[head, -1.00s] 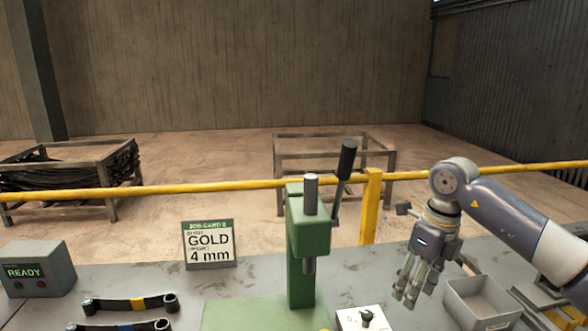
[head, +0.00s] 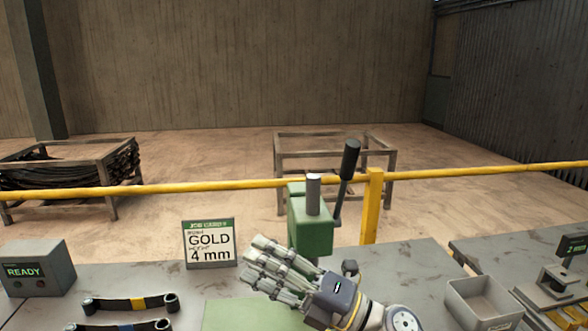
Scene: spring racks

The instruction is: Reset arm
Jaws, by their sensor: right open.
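My right gripper (head: 272,268) is open in the head view. Its fingers point to the upper left and lie in front of the green press (head: 311,235), hiding the press's lower column. I cannot tell whether the fingers touch the press. The press has a grey ram top (head: 313,190) and a lever with a black handle (head: 349,160) raised up and leaning right. I see nothing held in the right gripper. My left gripper is not in view.
A job card (head: 209,244) reads GOLD 4 mm. A grey READY box (head: 37,268) stands at the left. Dark leaf springs (head: 128,303) lie on the table (head: 420,260). A grey open bin (head: 482,305) is at the right. A yellow rail (head: 235,186) runs behind.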

